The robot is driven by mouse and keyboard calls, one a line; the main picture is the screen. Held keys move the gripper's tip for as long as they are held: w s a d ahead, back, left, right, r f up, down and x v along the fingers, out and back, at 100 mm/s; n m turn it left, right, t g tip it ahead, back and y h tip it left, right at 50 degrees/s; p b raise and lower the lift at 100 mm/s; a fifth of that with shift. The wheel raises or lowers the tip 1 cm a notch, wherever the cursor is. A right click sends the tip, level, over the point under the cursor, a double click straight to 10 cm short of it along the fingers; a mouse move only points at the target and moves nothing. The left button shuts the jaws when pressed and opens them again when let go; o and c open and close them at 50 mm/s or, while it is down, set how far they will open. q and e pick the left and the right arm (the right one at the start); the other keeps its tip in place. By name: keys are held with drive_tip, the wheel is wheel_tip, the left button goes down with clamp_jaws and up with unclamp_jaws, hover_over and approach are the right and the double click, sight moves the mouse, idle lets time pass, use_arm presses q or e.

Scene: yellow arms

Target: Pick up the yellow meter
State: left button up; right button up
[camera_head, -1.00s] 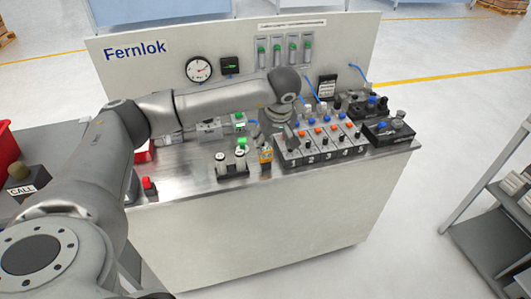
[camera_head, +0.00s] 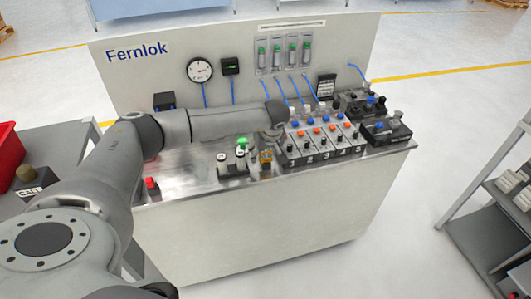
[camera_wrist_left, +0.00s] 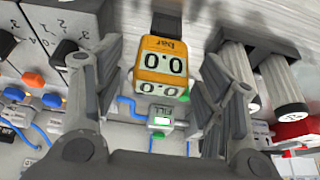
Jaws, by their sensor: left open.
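The yellow meter (camera_wrist_left: 161,66) is a small block with a display reading 0.0 bar. In the left wrist view it sits between the two fingers of my left gripper (camera_wrist_left: 160,85), which is open with a gap on both sides. In the head view the yellow meter (camera_head: 265,157) stands at the bench's front edge, partly hidden by my left gripper (camera_head: 268,143), which is over it from behind. My right gripper does not show.
A numbered valve block (camera_head: 322,143) stands close right of the meter. A holder with white-capped cylinders (camera_head: 231,166) stands close left; it also shows in the left wrist view (camera_wrist_left: 270,50). A red button (camera_head: 151,185) is farther left. The back panel (camera_head: 140,75) carries gauges and blue tubes.

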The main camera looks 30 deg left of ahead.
use_arm(q)
drive_tip(key=shift+f, duration=0.1)
drive_tip(key=c, duration=1.1)
drive_tip(key=shift+r+b, duration=0.65)
drive_tip(key=shift+r, duration=0.1)
drive_tip(key=shift+w+r+b, duration=0.1)
drive_tip(key=shift+r+b, duration=0.4)
drive_tip(key=shift+r, duration=0.2)
drive_tip(key=s+a+r+b, duration=0.2)
drive_tip(key=s+r+b, duration=0.2)
drive_tip(key=s+r, duration=0.6)
drive_tip(key=s, duration=0.4)
drive_tip(key=shift+a, duration=0.25)
